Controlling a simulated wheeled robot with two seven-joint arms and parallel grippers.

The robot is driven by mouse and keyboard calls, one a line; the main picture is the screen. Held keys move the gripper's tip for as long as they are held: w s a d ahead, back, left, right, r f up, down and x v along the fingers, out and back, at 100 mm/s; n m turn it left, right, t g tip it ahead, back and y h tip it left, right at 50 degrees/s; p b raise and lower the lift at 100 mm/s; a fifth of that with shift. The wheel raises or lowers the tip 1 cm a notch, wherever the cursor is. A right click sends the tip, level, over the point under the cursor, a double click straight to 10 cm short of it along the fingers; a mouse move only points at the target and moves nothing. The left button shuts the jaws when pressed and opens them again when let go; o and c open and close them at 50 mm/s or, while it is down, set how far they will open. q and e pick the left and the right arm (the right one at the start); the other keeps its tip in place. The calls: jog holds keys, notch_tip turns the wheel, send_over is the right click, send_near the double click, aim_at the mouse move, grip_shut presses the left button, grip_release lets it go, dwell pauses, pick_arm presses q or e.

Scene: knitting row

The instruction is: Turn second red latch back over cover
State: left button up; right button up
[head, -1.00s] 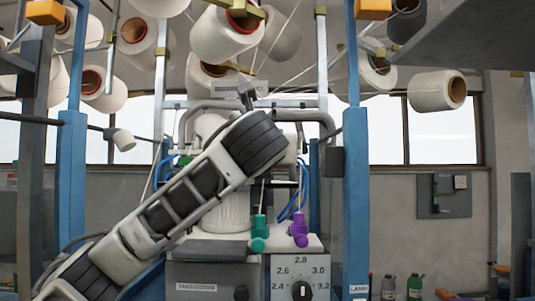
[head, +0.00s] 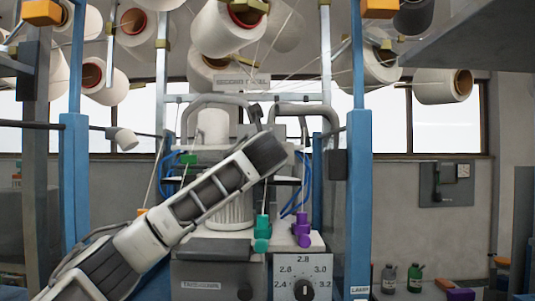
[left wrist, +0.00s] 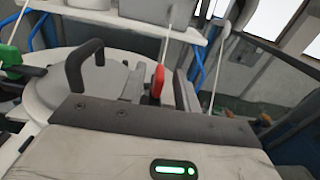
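In the left wrist view, a red latch (left wrist: 158,80) stands upright in front of my left gripper (left wrist: 160,92). The gripper's dark fingers are apart, one on each side of the latch, with a gap visible; I cannot tell whether either touches it. The round white cover (left wrist: 60,88) with a black handle (left wrist: 84,62) lies to the left of the latch. In the head view, my left gripper (head: 256,113) is at the machine's top, and my arm hides the latch and much of the cover. My right gripper is in neither view.
A green fitting (head: 262,230) and a purple fitting (head: 301,228) stand on the machine's front ledge, above a dial panel (head: 302,275). Blue posts (head: 358,200) flank the machine. Yarn cones (head: 228,30) hang overhead, with thin yarns running down.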

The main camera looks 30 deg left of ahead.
pick_arm(q)
grip_shut()
jog(key=shift+h, duration=0.3)
jog(key=shift+s+a+m+t+h, duration=0.1)
jog(key=shift+a+m+t+h, duration=0.25)
jog(key=shift+m+h, duration=1.15)
jog(key=shift+s+a+m+t+h, duration=0.15)
jog(key=shift+m+t+h, duration=0.6)
jog(key=shift+h, duration=1.3)
jog(key=shift+w+a+m+t+h, duration=0.1)
jog(key=shift+a+m+t+h, duration=0.2)
jog(key=shift+m+h, duration=1.25)
jog(key=shift+h+p, duration=0.3)
grip_release()
